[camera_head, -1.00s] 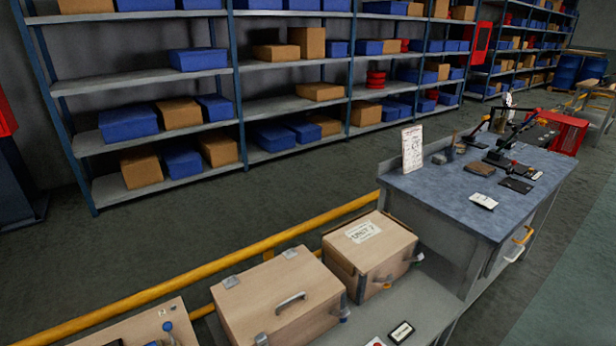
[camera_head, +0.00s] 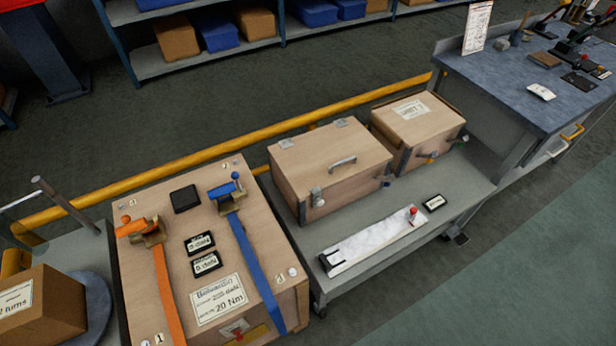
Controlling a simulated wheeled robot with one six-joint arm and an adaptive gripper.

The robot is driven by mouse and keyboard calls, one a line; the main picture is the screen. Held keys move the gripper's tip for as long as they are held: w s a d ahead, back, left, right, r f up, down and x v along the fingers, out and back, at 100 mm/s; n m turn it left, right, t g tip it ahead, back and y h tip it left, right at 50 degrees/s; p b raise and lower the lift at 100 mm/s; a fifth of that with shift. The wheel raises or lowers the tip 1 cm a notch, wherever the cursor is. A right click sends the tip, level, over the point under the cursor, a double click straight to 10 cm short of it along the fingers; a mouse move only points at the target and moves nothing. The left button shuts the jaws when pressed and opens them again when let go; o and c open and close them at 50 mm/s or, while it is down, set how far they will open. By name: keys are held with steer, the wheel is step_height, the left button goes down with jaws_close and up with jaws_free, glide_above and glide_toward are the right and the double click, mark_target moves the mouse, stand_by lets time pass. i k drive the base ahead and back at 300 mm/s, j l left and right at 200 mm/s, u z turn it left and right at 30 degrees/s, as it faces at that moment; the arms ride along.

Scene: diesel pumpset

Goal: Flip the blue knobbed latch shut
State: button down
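A blue latch (camera_head: 222,192) with a round blue knob (camera_head: 236,175) sits on top of a wooden crate (camera_head: 130,265) at the lower left of the head view. It stands on a brass-coloured bracket at the upper end of a blue strap (camera_head: 257,268), which runs down over the crate's front edge. The blue lever appears raised above the bracket; its exact angle is hard to tell. A matching orange latch (camera_head: 131,226) with an orange strap (camera_head: 168,285) lies to its left. My gripper is not in view.
To the right, a grey cart (camera_head: 460,190) carries two wooden boxes and a white tray (camera_head: 375,240). A yellow rail (camera_head: 270,135) runs behind. A labelled box (camera_head: 40,305) stands at left.

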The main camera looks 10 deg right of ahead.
mark_target(388, 179)
steer(key=i+j+z, duration=0.1)
steer(key=j, duration=0.2)
steer(key=i+j+z, duration=0.15)
steer(key=j, duration=0.2)
steer(key=i+j+z, duration=0.1)
steer(key=j, duration=0.25)
steer(key=k, duration=0.9)
steer(key=i+l+z, duration=0.15)
steer(key=l, duration=0.4)
steer(key=i+l+z, duration=0.15)
steer(key=i+l, duration=0.2)
steer(key=l, duration=0.2)
steer(key=i+l+z, duration=0.2)
steer(key=l, duration=0.3)
steer(key=i+l+z, duration=0.15)
steer(key=i+l, duration=0.25)
